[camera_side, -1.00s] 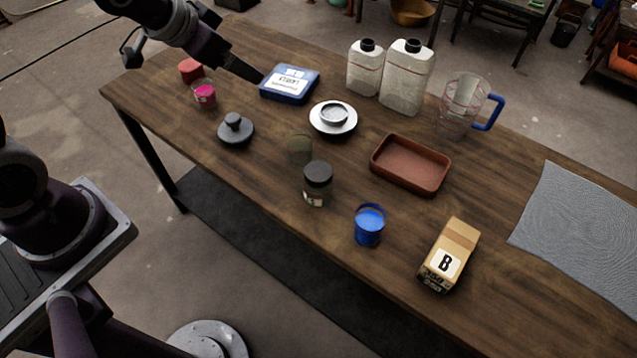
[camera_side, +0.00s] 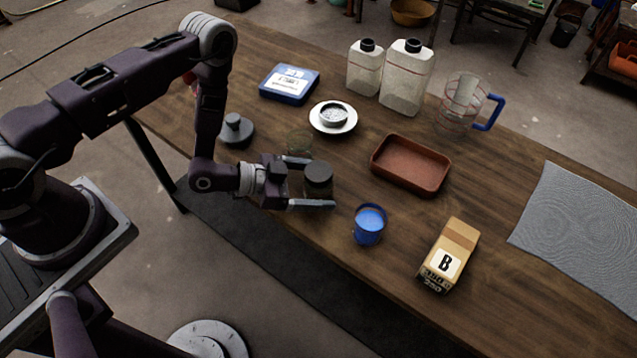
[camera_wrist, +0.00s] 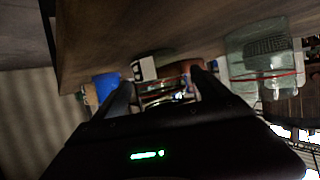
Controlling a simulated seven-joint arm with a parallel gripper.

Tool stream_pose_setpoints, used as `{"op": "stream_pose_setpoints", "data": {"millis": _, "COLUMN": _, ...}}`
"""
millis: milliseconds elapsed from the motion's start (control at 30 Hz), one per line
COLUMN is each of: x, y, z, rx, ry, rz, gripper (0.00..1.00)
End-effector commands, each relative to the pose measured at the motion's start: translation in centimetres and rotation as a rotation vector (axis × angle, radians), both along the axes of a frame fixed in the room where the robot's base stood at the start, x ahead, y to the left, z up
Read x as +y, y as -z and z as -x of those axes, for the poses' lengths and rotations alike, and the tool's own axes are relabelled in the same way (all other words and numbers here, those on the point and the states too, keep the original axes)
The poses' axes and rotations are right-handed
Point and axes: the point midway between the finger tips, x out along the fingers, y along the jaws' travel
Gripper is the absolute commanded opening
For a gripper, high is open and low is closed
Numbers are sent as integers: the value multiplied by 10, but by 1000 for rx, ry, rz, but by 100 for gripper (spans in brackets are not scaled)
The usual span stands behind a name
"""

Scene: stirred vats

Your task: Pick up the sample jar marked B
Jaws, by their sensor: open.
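The jar (camera_side: 319,176) is clear with a dark round lid and stands upright near the table's front edge. Its marking cannot be read now. My gripper (camera_side: 324,187) is open and low over the table, reaching in from the left with its fingers on either side of the jar. In the wrist view, a clear jar (camera_wrist: 160,93) shows between the fingers. A letter B is readable on a tan carton (camera_side: 449,255) to the right.
A blue cup (camera_side: 369,225) stands just right of the jar. A greenish glass piece (camera_side: 300,143) is close behind it. A red-brown tray (camera_side: 410,165), a white dish (camera_side: 333,118) and a grey knobbed lid (camera_side: 236,130) are nearby. White bottles (camera_side: 405,80) stand farther back.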

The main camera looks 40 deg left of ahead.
Motion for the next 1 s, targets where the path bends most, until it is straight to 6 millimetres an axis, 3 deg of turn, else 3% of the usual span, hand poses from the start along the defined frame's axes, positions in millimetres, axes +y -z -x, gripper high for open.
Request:
{"op": "stream_pose_setpoints", "data": {"millis": 200, "x": -19, "y": 13, "z": -23, "rx": 1, "ry": 0, "rz": 2, "gripper": 85}}
{"op": "stream_pose_setpoints", "data": {"millis": 433, "x": -20, "y": 14, "z": -24, "rx": 3, "ry": 0, "rz": 2, "gripper": 83}}
{"op": "stream_pose_setpoints", "data": {"millis": 767, "x": -20, "y": 14, "z": -24, "rx": 3, "ry": -1, "rz": 1, "gripper": 18}}
{"op": "stream_pose_setpoints", "data": {"millis": 1000, "x": -20, "y": 12, "z": -25, "rx": 2, "ry": -1, "rz": 2, "gripper": 18}}
